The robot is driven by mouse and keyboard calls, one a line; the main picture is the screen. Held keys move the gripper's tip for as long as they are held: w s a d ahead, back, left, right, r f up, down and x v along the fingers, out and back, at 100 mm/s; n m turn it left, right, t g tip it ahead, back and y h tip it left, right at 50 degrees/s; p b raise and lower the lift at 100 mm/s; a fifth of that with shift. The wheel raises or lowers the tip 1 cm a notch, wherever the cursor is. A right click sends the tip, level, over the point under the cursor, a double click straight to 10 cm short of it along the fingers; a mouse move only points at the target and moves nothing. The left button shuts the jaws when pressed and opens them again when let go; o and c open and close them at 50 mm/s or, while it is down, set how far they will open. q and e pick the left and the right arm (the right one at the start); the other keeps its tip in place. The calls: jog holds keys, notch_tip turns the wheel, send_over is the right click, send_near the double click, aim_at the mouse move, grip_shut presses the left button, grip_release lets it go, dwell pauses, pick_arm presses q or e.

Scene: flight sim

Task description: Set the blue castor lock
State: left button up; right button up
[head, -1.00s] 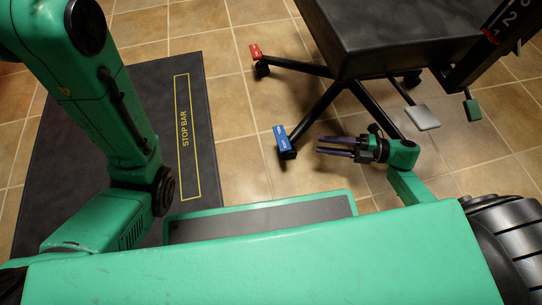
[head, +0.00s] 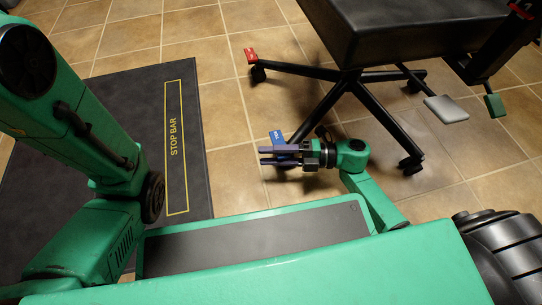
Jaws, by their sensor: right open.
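The blue castor lock (head: 277,136) sits at the end of a black chair leg, low on the floor near the middle of the head view. My right gripper (head: 264,155) is open, its dark purple fingers pointing left. In the picture the fingers overlap the lower part of the blue lock and hide the castor under it. I cannot tell whether they touch it. My left arm comes in from the left, but its gripper is out of view.
A red castor lock (head: 251,54) caps another leg of the chair (head: 400,32). A grey pedal (head: 446,110) and a green pedal (head: 495,105) hang at the right. A dark mat (head: 120,160) marked STOP BAR lies at left. Open tiled floor lies between mat and chair.

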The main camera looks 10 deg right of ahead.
grip_shut()
jog(key=n, duration=0.2)
jog(key=f+n+y, duration=0.1)
jog(key=n, duration=0.1)
jog(key=shift+f+n, duration=0.2)
jog(key=shift+n, duration=0.2)
grip_release()
